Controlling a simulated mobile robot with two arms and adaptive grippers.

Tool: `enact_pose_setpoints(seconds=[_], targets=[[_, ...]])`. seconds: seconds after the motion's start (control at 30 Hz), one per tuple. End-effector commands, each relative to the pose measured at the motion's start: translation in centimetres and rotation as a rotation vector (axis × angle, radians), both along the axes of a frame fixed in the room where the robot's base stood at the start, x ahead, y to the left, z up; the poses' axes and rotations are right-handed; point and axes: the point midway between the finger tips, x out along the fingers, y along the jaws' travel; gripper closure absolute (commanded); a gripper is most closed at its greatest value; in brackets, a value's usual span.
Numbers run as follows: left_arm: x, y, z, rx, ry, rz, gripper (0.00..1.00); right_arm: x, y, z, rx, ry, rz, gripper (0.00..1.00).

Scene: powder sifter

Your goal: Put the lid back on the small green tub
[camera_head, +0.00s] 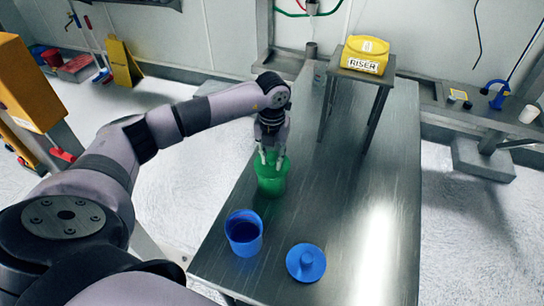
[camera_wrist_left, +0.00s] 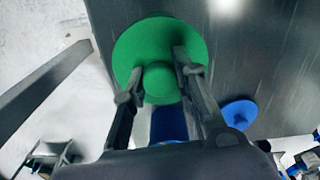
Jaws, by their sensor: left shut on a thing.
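The small green tub (camera_head: 272,184) stands on the metal table, left of the middle in the head view. My left gripper (camera_head: 267,158) comes down from above at its top. In the left wrist view, the gripper's two fingers (camera_wrist_left: 160,72) are shut on the round knob of the green lid (camera_wrist_left: 138,48). The lid is at the tub's mouth, and its disc hides most of the tub in the wrist view. I cannot tell whether the lid rests fully on the rim. My right gripper is not in view.
An open blue tub (camera_head: 243,233) and a blue lid (camera_head: 306,262) are nearer on the metal table (camera_head: 385,200). A riser stand (camera_head: 377,88) with a yellow container (camera_head: 364,55) stands behind, to the right. The table's right side is clear.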

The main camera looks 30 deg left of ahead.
Motion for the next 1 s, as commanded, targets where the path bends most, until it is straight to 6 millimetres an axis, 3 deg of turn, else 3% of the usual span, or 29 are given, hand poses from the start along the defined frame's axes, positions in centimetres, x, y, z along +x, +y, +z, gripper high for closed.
enact_pose_setpoints(seconds=[0.07, 0.1, 0.4, 0.63, 1.0], targets=[[0.02, 0.02, 0.02, 0.000, 0.000, 0.000, 1.00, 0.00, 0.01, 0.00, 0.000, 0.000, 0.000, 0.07], [0.02, 0.02, 0.02, 0.000, 0.000, 0.000, 0.72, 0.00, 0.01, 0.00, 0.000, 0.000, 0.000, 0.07], [0.01, 0.00, 0.02, 0.000, 0.000, 0.000, 0.52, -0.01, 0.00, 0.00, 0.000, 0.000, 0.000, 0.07], [0.01, 0.00, 0.01, 0.000, 0.000, 0.000, 0.51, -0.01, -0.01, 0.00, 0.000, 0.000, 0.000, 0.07], [0.00, 0.00, -0.01, 0.000, 0.000, 0.000, 0.31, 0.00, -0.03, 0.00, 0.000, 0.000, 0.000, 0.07]])
